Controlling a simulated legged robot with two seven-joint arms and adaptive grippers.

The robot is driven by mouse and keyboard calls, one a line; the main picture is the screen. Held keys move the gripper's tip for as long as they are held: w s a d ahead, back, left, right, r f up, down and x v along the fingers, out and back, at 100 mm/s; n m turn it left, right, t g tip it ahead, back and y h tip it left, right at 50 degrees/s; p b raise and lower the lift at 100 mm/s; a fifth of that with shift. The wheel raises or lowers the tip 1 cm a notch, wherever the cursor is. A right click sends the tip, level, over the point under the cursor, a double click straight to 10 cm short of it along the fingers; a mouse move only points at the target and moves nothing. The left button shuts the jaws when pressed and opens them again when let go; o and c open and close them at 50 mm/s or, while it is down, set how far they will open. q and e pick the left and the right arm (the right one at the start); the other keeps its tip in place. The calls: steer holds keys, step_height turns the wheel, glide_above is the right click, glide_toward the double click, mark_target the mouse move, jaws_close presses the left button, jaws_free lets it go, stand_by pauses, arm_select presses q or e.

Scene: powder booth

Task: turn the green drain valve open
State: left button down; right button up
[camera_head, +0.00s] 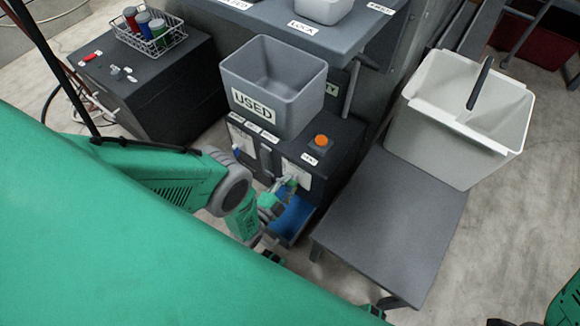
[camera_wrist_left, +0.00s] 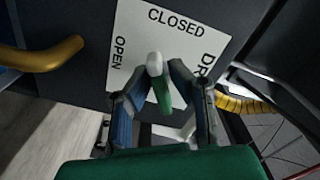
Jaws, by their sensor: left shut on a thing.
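The green drain valve handle (camera_wrist_left: 163,95) shows in the left wrist view with a pale tip at its upper end. It stands in front of a white plate (camera_wrist_left: 190,30) marked CLOSED, OPEN and partly hidden letters starting DR. My left gripper (camera_wrist_left: 166,82) has its two fingers on either side of the handle and is shut on it. In the head view my left gripper (camera_head: 279,195) is at the right-hand white plate (camera_head: 305,176) on the dark cabinet's front, covering most of the valve.
A blue tray (camera_head: 294,218) sits low beneath the valve. A grey bin marked USED (camera_head: 302,110) and an orange button (camera_head: 321,141) are on top of the cabinet. A grey table (camera_head: 400,215) and a white bin (camera_head: 440,150) stand to the right. A yellow curved handle (camera_wrist_left: 45,56) is at left.

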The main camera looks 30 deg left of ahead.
arm_select(q)
steer(key=shift+d, duration=0.3)
steer(key=n+b, duration=0.1)
steer(key=n, duration=0.6)
steer(key=shift+b, duration=0.35)
steer(key=shift+w+r, duration=0.1)
stand_by(0.8)
steer(key=c, duration=1.6)
jaws_free()
steer(key=shift+d, duration=0.1)
steer(key=s+a, duration=0.2)
steer(key=s, duration=1)
